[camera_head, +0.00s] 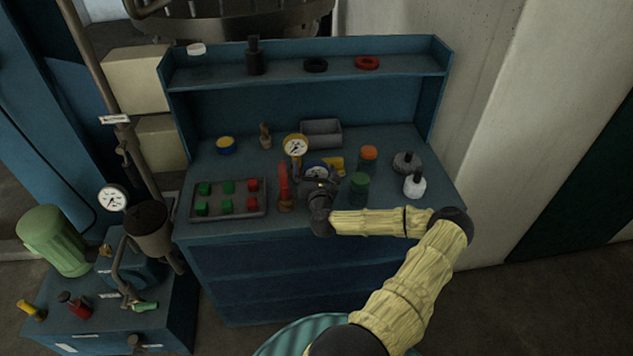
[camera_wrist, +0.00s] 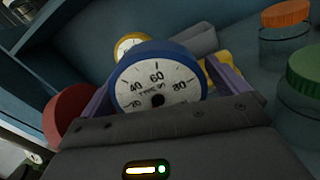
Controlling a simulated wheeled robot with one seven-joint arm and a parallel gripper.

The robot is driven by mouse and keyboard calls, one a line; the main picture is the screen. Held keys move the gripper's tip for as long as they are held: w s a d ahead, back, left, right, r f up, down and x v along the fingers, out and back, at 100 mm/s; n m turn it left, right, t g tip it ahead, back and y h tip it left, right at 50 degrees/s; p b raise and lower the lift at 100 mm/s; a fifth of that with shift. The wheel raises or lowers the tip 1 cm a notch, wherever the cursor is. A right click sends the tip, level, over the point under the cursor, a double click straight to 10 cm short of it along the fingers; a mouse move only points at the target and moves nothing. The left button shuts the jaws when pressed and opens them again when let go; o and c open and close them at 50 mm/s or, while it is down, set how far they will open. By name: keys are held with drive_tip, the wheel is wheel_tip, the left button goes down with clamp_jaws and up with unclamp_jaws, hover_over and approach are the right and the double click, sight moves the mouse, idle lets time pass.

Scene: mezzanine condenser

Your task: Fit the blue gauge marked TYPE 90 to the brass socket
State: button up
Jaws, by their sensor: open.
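The blue gauge (camera_wrist: 157,82) has a white dial, and its TYPE marking is partly legible in the wrist view, possibly 90. It stands between the two open purple fingers of my gripper (camera_wrist: 158,72). I cannot tell whether they touch it. In the head view the gauge's blue rim (camera_head: 316,166) shows just behind my gripper (camera_head: 318,180), over the workbench. A small brass-coloured fitting (camera_head: 105,250) sits on the blue unit at lower left; I cannot tell whether it is the brass socket.
Green-lidded (camera_head: 359,184) and orange-lidded (camera_head: 368,158) jars are to the right. A tray of coloured blocks (camera_head: 228,212) lies left. A grey bin (camera_head: 321,132) is behind.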

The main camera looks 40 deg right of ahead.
drive_tip(key=c, duration=1.3)
wheel_tip(320, 180, up, 10)
drive_tip(key=b, duration=0.1)
drive_tip(key=shift+b, duration=0.4)
